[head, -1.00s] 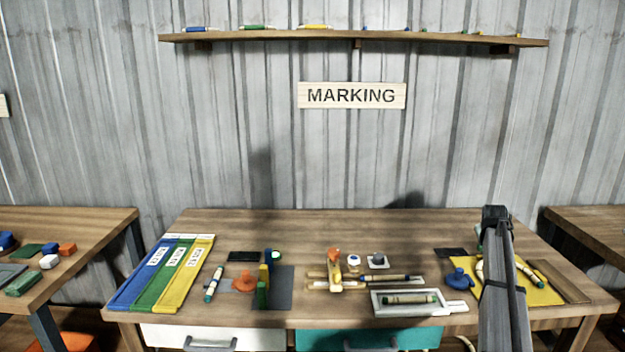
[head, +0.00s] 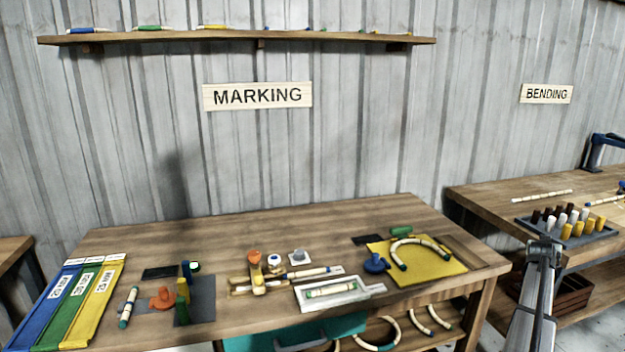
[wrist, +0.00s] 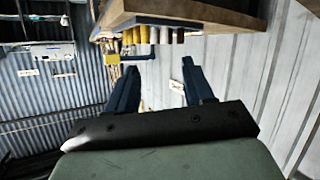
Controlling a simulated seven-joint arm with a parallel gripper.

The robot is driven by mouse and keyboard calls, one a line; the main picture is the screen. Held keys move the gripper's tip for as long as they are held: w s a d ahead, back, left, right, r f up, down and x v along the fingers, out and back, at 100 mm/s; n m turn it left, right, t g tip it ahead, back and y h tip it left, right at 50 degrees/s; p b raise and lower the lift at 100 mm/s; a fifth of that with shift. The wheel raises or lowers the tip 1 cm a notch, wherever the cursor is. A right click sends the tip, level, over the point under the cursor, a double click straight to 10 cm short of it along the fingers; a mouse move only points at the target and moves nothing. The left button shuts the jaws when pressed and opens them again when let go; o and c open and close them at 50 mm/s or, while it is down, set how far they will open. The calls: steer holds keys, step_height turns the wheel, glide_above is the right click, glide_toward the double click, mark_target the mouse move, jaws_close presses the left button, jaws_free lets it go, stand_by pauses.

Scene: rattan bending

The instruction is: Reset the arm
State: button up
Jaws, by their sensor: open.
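My gripper (wrist: 160,76) is open in the wrist view, its two dark blue fingers spread with nothing held between them. Beyond and above the fingers, a wooden bench edge with yellow and white pegs shows, strongly tilted. My fingers cannot be made out in the head view.
The marking table holds a yellow mat (head: 436,270) with a curved rattan piece (head: 447,247), a white tray (head: 370,296), and blue, green and yellow strips (head: 95,305). A peg rack (head: 548,238) stands on the bending table. A shelf (head: 260,36) runs along the wall.

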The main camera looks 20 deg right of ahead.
steer(key=s+f, duration=0.3)
steer(key=w+a+f+n+g+y, duration=0.1)
steer(key=w+a+f+y, duration=0.2)
steer(key=a+f, duration=0.9)
steer(key=w+a+f+y, duration=0.2)
steer(key=w+a+f, duration=0.1)
steer(key=a+f, duration=0.9)
steer(key=s+a+f+n+g+y, duration=0.2)
steer(key=a+f, duration=0.7)
steer(key=a, duration=0.3)
steer(key=s+a+f+n+g+y, duration=0.1)
steer(key=s+a+f+y, duration=0.1)
steer(key=a+f, duration=0.9)
steer(key=s+a+f+n+g+y, duration=0.1)
steer(key=s+a+f+g, duration=0.15)
steer(key=s+a, duration=0.6)
steer(key=s+a+f+n+g+y, duration=0.2)
steer(key=s+a+f, duration=0.15)
steer(key=a, duration=0.95)
steer(key=s+a+n+g, duration=0.1)
steer(key=s+a, duration=0.3)
steer(key=s, duration=0.3)
steer(key=s+a+n+g, duration=0.1)
steer(key=s+a, duration=0.3)
steer(key=s, duration=0.4)
steer(key=s+a+f+n+g, duration=0.1)
steer(key=s+a+g, duration=0.2)
steer(key=s+a, duration=0.2)
steer(key=s, duration=0.3)
steer(key=shift+s, duration=0.15)
